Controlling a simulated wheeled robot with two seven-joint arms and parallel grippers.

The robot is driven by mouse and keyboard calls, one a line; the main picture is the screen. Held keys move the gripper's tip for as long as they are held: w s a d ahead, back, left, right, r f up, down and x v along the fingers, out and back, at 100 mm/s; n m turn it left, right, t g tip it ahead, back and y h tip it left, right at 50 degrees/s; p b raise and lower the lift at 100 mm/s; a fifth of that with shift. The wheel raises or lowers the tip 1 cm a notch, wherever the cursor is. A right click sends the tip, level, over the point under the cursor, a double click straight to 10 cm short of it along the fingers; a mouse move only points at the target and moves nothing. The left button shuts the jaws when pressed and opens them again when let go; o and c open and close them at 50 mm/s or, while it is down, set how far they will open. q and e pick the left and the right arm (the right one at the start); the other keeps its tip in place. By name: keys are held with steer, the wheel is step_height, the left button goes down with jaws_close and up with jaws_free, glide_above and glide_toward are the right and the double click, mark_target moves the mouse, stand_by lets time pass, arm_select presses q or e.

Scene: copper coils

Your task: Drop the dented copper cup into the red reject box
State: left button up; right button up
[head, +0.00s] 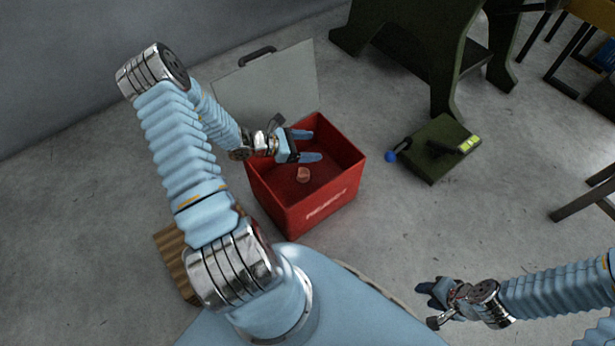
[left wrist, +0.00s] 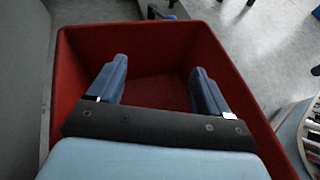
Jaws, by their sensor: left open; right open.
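The red reject box (head: 325,207) stands open on the floor in the middle of the head view, with pale lettering on its front. The copper cup (head: 303,174) shows small inside the box, below my left gripper; I cannot make out its dent or whether it touches the bottom. My left gripper (head: 314,145) is open and empty over the box. In the left wrist view its two blue fingers (left wrist: 155,88) are spread above the red box (left wrist: 215,42), and the cup is not visible there. My right gripper (head: 428,298) is at the lower right, away from the box.
A grey lid or panel with a dark handle (head: 268,82) stands upright behind the box. A green case (head: 433,150) with a blue knob lies on the floor to the right, near a dark green stand (head: 440,45). A brown slatted wooden object (head: 172,250) is partly hidden behind my left arm.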

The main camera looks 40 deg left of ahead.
arm_select(q)
steer(key=p+v, duration=0.1)
steer(key=v, duration=1.3)
steer(key=shift+p, duration=0.3)
